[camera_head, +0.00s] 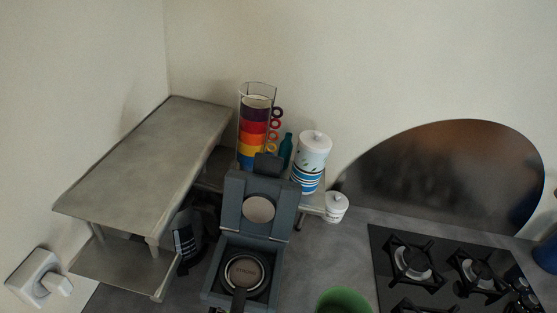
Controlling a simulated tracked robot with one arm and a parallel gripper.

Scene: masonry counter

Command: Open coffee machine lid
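The dark grey coffee machine (211,296) stands on the counter at the bottom centre. Its lid (229,206) is raised at the back and shows a round pale disc on its inner face. Below it, the open body holds a round dark part with a metallic centre (244,273), and a dark handle points toward the bottom edge of the picture. My gripper does not show in this view.
A grey two-level shelf (150,150) stands on the left, beside a white wall socket (38,280). Behind the machine are stacked coloured mugs (254,132) in a wire rack and a white-and-blue canister (310,160). A green bowl (343,300) and gas hob (440,265) lie right.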

